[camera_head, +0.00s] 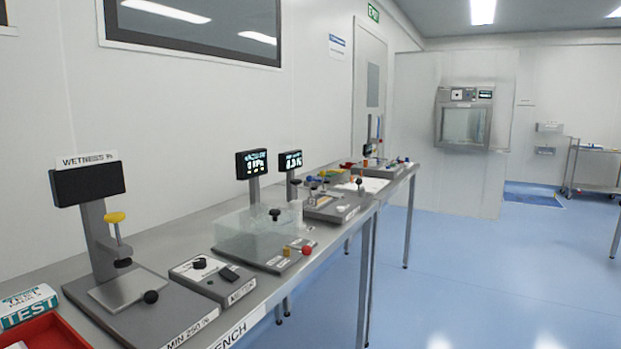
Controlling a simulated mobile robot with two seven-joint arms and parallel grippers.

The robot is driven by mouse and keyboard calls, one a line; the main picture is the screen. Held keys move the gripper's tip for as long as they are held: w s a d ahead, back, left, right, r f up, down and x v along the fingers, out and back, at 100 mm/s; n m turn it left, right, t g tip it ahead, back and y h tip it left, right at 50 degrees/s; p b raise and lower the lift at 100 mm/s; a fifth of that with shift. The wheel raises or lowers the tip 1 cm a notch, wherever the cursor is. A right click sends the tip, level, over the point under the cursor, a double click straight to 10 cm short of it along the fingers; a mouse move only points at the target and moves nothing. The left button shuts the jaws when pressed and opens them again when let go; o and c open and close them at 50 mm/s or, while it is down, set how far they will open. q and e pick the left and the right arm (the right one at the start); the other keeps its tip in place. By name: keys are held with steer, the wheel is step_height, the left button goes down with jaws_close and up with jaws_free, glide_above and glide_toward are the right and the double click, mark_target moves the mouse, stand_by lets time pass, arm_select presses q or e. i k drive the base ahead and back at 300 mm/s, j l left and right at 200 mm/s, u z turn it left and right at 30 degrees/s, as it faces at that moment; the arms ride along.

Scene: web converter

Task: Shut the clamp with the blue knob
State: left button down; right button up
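Several bench testers stand in a row along the left wall. Small blue spots show on the far tester (385,166) at the end of the bench, and a small bluish spot (309,179) shows on the middle tester (335,208). They are too small to tell which is the clamp's blue knob, or whether that clamp is open or shut. The nearest tester (125,305) has a yellow knob (115,217) on an upright post. Neither of my grippers is in view.
The steel bench (45,272) runs away along the left wall. A clear-covered tester (262,240) with a red ball (306,250) stands on it. A red tray (50,335) is at lower left. The blue floor (480,270) to the right is clear. A trolley (590,170) stands far right.

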mark_target(309, 179)
steer(key=u, duration=0.45)
steer(key=i+l+u, duration=0.45)
steer(key=l+u, duration=0.2)
steer(key=i+l+u, duration=0.15)
steer(key=l+u, duration=0.15)
steer(key=i+l+u, duration=0.1)
steer(key=l+u, duration=0.2)
steer(key=l, duration=0.2)
steer(key=i+l, duration=0.1)
steer(key=l, duration=0.55)
steer(key=i+l+u, duration=0.1)
steer(key=l, duration=0.55)
steer(key=i+l, duration=0.1)
steer(key=l, duration=0.55)
